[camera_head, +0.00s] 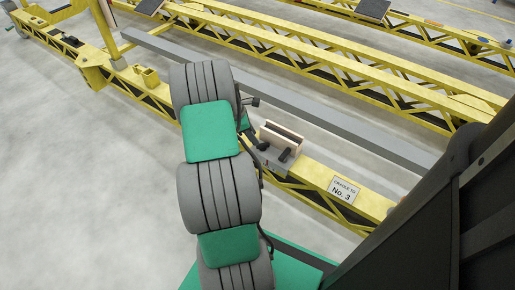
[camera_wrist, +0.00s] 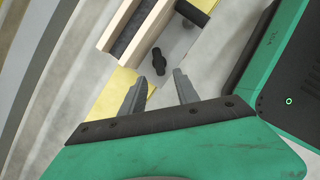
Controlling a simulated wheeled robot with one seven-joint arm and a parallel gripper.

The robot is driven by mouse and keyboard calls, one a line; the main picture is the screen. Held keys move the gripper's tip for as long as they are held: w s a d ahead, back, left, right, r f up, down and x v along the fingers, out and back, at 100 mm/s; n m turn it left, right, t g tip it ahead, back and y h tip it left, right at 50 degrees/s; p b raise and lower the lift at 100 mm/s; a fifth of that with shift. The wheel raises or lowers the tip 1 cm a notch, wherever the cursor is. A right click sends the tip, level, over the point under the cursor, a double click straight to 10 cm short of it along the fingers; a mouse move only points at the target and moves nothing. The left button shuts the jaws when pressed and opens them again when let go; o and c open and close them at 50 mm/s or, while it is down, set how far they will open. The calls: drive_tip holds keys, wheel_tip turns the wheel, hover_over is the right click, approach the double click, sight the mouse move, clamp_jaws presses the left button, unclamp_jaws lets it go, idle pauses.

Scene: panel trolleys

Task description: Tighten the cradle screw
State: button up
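The cradle (camera_head: 281,138) is a wood-sided channel with a dark lining, on a grey plate on the yellow trolley beam. It also shows at the top of the wrist view (camera_wrist: 132,32). A small black winged screw handle (camera_wrist: 158,61) stands on the grey plate beside it. A larger black handle (camera_wrist: 193,13) shows farther up; I cannot tell for sure which one is the cradle screw. My gripper (camera_wrist: 160,75) is open and empty, its two grey fingers apart and pointing toward the small handle. In the head view my arm hides the gripper.
More yellow trusses (camera_head: 330,60) lie beyond. Bare concrete floor (camera_head: 80,180) is free at the left.

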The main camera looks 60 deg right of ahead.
sight(263, 146)
drive_tip(key=b+x, duration=0.2)
drive_tip(key=x, duration=0.3)
drive_tip(key=shift+f, duration=0.35)
drive_tip(key=shift+c, duration=0.4)
clamp_jaws()
